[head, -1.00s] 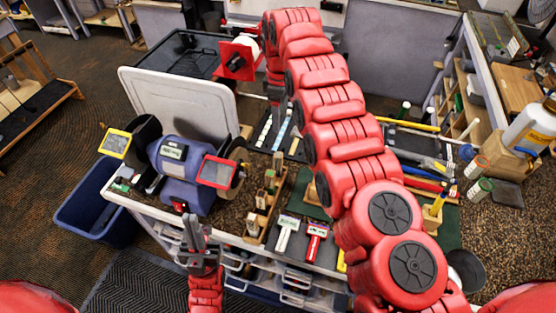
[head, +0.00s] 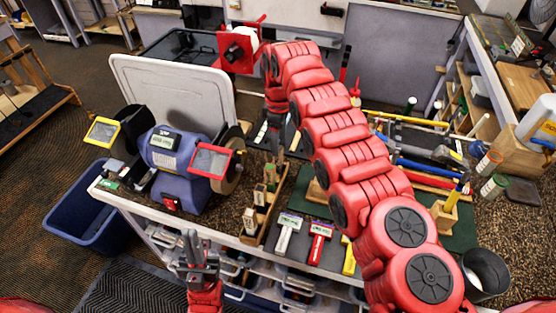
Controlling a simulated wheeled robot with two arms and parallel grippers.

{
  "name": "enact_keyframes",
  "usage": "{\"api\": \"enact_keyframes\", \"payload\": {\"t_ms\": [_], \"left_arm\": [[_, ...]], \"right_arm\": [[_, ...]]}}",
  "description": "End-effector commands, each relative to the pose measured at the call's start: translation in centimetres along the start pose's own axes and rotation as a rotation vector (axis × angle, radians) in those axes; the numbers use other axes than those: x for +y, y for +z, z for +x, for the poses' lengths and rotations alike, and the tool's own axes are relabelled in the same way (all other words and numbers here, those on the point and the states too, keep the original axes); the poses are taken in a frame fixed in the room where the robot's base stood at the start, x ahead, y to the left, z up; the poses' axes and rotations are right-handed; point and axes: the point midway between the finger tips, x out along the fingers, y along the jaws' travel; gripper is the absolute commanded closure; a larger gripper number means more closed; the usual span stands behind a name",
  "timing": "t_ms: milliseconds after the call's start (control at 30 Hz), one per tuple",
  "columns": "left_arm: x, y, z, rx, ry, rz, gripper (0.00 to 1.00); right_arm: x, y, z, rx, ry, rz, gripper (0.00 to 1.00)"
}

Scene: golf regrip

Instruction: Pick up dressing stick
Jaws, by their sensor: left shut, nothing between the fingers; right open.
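I cannot single out the dressing stick for certain. Several small upright pieces stand in a narrow wooden rack (head: 262,222) on the bench, right of the grinder (head: 178,160). My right gripper (head: 275,142) hangs fingers down above the bench, just beyond the rack's far end. It is open, and its fingertips are small and partly lost against the dark bench items. My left gripper (head: 194,240) is shut and empty, pointing up at the bench's front edge, below the grinder.
White, red and yellow-handled tools (head: 318,240) lie at the bench front. A hammer (head: 425,148) and other tools lie at the right, partly behind my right arm. A white lid (head: 180,92) stands behind the grinder. A blue bin (head: 85,215) is on the floor at the left.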

Motion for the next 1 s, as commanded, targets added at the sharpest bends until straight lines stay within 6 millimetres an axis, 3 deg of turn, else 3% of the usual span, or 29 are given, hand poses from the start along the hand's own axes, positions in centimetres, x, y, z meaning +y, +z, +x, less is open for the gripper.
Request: {"api": "enact_keyframes", "payload": {"t_ms": [100, 200, 467, 867, 1000], "left_arm": [[-0.1, -0.3, 1.9, 0.0, 0.0, 0.0, 1.0], [-0.1, -0.4, 2.5, 0.0, 0.0, 0.0, 1.0], [-0.1, -0.4, 2.4, 0.0, 0.0, 0.0, 1.0], [-0.1, -0.4, 2.4, 0.0, 0.0, 0.0, 1.0], [-0.1, -0.4, 2.4, 0.0, 0.0, 0.0, 1.0]], "right_arm": [[-0.3, -0.2, 1.0, 0.001, -0.002, 0.001, 0.32], [-0.4, -0.2, 2.8, -0.001, -0.005, 0.001, 0.32], [-0.2, -0.3, 3.8, 0.001, 0.002, 0.0, 0.32], [-0.2, -0.2, 3.8, 0.001, 0.002, 0.0, 1.0], [-0.2, -0.2, 3.8, 0.001, 0.001, 0.0, 1.0]]}}
